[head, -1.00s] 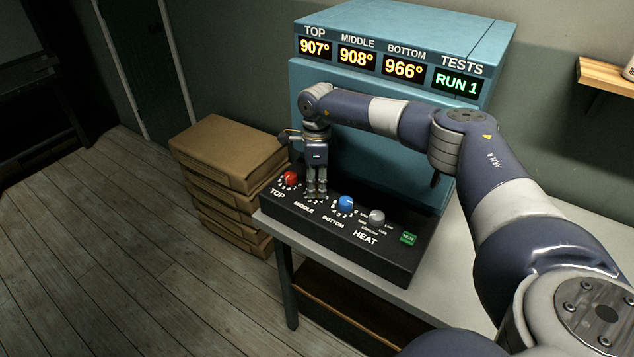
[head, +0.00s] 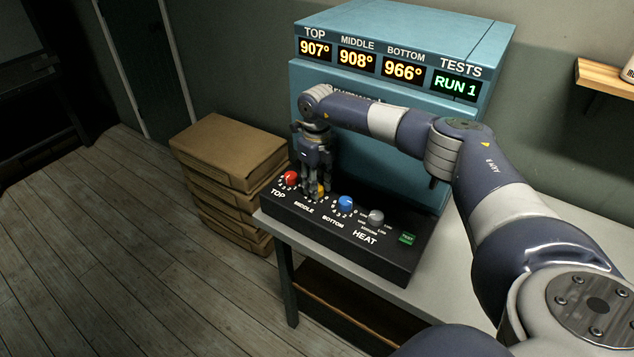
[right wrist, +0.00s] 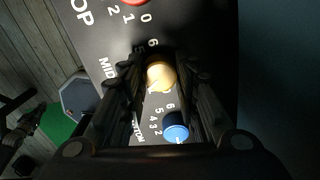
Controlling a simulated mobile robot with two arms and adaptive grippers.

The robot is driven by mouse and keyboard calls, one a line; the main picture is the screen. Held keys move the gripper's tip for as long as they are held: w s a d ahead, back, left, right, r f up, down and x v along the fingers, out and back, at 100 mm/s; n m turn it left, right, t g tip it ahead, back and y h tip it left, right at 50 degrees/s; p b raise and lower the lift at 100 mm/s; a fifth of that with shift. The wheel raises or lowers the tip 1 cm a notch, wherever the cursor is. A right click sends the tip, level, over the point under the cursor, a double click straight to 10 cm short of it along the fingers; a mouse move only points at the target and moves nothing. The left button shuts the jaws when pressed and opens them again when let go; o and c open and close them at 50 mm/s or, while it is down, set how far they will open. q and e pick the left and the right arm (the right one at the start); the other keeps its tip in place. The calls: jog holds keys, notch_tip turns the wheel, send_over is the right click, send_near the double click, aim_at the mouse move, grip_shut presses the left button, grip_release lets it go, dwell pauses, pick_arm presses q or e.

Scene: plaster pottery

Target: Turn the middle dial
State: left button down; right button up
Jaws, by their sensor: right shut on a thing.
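The middle dial is a yellow knob (head: 321,189) on the black control panel (head: 340,232), between the red top dial (head: 290,178) and the blue bottom dial (head: 346,204). In the right wrist view the yellow knob (right wrist: 160,75) lies between the fingers of my right gripper (right wrist: 160,82). My right gripper (head: 315,190) points down and is shut on the knob, hiding part of it in the head view. The displays (head: 357,58) above read TOP 907°, MIDDLE 908°, BOTTOM 966° and TESTS RUN 1.
A grey heat knob (head: 376,217) and a green test button (head: 407,238) sit at the panel's right. The blue kiln (head: 450,35) rises behind. Stacked brown boxes (head: 228,150) stand left of the table (head: 456,270). A wooden shelf (head: 603,77) is at the right wall.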

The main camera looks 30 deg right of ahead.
dwell(0.4)
jog(key=o, duration=1.1)
notch_tip(320, 180, up, 12)
jog(key=shift+r, duration=0.1)
